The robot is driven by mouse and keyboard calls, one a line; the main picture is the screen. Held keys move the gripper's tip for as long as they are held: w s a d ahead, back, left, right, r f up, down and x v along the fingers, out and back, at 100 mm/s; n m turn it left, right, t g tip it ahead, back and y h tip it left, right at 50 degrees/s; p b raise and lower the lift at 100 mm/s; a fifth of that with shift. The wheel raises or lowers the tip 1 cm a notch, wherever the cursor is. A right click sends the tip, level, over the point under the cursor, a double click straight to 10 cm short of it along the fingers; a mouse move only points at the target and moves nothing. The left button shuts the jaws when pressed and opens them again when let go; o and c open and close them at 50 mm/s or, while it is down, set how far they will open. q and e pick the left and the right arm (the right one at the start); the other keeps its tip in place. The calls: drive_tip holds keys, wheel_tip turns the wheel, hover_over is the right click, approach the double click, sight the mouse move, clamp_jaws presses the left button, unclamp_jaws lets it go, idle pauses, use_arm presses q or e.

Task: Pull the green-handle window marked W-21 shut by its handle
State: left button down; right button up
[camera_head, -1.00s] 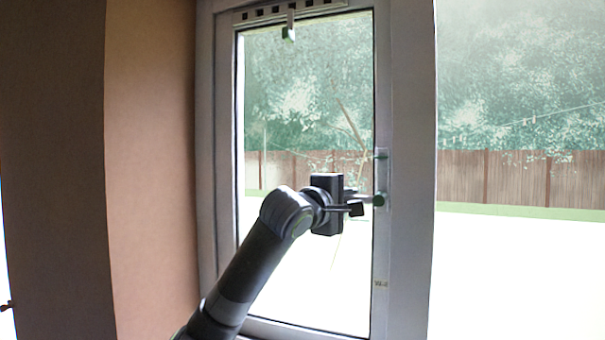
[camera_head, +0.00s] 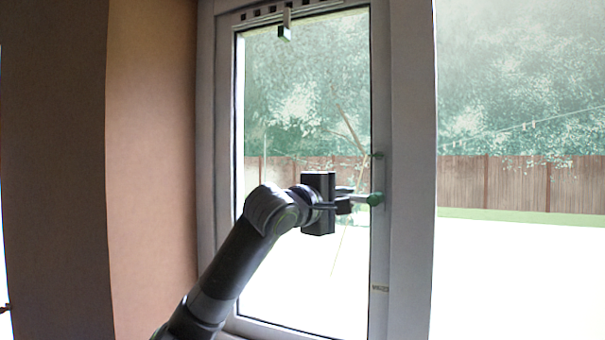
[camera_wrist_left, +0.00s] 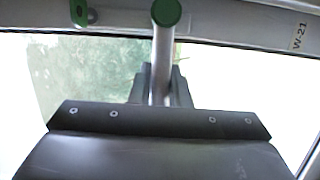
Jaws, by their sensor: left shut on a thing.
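The window W-21 (camera_head: 379,250) has a pale sash with a glass pane, set in a pale frame. Its W-21 label (camera_wrist_left: 299,36) reads clearly in the left wrist view; in the head view it is a small tag low on the right stile. The handle (camera_wrist_left: 161,60) is a grey bar with a green end, which shows in the head view as a green knob (camera_head: 375,199). My left gripper (camera_head: 350,201) is shut on the handle's bar, and its dark fingers show around it in the wrist view (camera_wrist_left: 162,90). I cannot tell how wide the sash stands open. My right gripper is out of view.
A brown wall reveal (camera_head: 150,170) stands left of the window. A pale post (camera_head: 413,170) stands right of the sash, with another glazed area beyond. A small fitting (camera_head: 285,25) hangs at the top of the sash. A fence (camera_head: 510,182) and trees are outside.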

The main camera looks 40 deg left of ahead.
use_arm(q)
drive_tip(key=shift+s+f, duration=0.1)
drive_tip(key=shift+s, duration=0.3)
drive_tip(key=shift+s+h+b, duration=0.1)
drive_tip(key=shift+h+b, duration=0.25)
drive_tip(key=shift+h, duration=0.05)
drive_tip(key=shift+s+a+m+h+b, duration=0.1)
drive_tip(key=shift+s+m+h+b, duration=0.3)
drive_tip(key=shift+s+b, duration=0.55)
drive_tip(key=c, duration=1.4)
unclamp_jaws()
drive_tip(key=o, duration=1.2)
